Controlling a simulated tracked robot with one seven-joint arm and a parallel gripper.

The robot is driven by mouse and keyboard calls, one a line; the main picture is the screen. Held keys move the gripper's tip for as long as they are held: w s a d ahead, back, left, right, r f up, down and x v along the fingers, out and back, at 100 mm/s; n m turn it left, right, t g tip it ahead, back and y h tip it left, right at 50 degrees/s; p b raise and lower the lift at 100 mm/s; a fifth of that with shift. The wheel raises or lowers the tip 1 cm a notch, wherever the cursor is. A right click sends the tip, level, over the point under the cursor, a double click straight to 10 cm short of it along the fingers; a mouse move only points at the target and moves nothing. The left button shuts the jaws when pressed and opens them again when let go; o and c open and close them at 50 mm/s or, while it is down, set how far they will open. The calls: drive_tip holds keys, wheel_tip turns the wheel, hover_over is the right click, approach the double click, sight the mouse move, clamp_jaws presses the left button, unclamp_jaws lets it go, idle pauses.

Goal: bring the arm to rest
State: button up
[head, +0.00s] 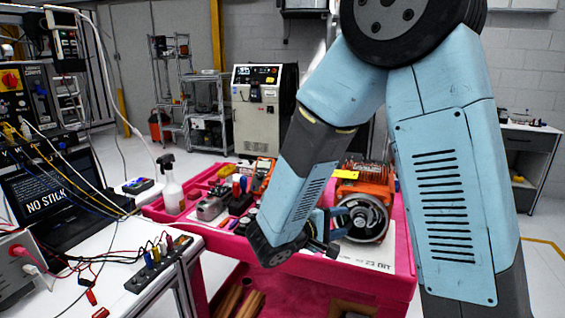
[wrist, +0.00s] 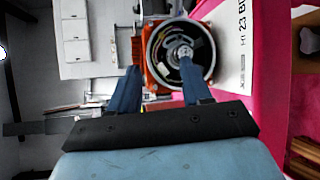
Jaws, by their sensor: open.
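My arm reaches down from the upper right in the head view. My gripper (wrist: 160,85) shows in the wrist view with its two blue fingers apart and nothing between them at their tips. In the head view my gripper (head: 325,228) is partly hidden by my own wrist. An orange servo unit (head: 371,172) with a round open metal housing stands on the pink cart. In the wrist view the servo unit (wrist: 150,55) lies beyond the fingers. I cannot tell the distance between them.
The pink cart (head: 408,265) holds a spray bottle (head: 172,188), a printed white sheet (head: 365,258) and several tools. A white bench (head: 90,270) with a laptop (head: 50,192), cables and a power strip (head: 158,265) stands at left. A machine cabinet (head: 255,118) stands behind the cart.

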drive_tip(key=s+d+r+m+g+y, duration=0.2)
drive_tip(key=s+d+r+m+g, duration=0.15)
drive_tip(key=s+d, duration=0.25)
drive_tip(key=s+d+r+m+g+y, duration=0.2)
drive_tip(key=s+d+m+g, duration=0.1)
drive_tip(key=s+d+g, duration=0.25)
drive_tip(key=s+a+r+m+t+y, duration=0.1)
drive_tip(key=s+r+m+t+y, duration=0.2)
drive_tip(key=s+r+t+y, duration=0.2)
wheel_tip(320, 180, up, 4)
drive_tip(key=s+y, duration=0.2)
drive_tip(key=y, duration=0.2)
drive_tip(key=shift+a+f, duration=0.25)
drive_tip(key=shift+a, duration=0.05)
